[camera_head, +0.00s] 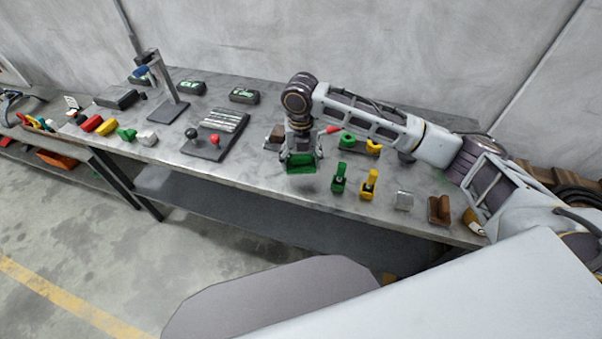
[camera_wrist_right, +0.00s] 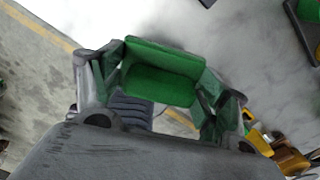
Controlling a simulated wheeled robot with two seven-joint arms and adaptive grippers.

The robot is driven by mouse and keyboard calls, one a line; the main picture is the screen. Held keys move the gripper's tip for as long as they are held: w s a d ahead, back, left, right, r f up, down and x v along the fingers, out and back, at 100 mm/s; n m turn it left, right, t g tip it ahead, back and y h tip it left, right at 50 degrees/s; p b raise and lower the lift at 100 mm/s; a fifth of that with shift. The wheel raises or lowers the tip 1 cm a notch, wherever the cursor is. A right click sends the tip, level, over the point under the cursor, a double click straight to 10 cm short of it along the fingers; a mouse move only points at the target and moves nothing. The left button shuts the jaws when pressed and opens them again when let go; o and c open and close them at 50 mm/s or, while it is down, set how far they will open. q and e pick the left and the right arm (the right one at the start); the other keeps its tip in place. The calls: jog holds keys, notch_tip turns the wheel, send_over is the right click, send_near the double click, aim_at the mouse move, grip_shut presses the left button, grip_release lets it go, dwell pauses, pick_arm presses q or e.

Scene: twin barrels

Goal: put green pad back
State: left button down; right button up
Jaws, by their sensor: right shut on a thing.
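The green pad (camera_head: 300,162) is in my right gripper (camera_head: 299,156), near the front edge of the workbench, in the head view. In the right wrist view the green pad (camera_wrist_right: 160,72) sits between the two fingers of the right gripper (camera_wrist_right: 160,88), which is shut on it. The pad looks held at the table's front edge; I cannot tell whether it touches the table. My left gripper is not in view.
A dark plate with a striped block (camera_head: 222,121) lies left. Bare tabletop lies between.

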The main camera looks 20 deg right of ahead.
aim_at(301, 155)
jog(key=shift+f, duration=0.5)
jog(key=shift+f, duration=0.1)
jog(key=shift+f, duration=2.4)
jog(key=shift+f, duration=0.15)
jog(key=o, duration=0.9)
jog(key=shift+r, duration=6.15)
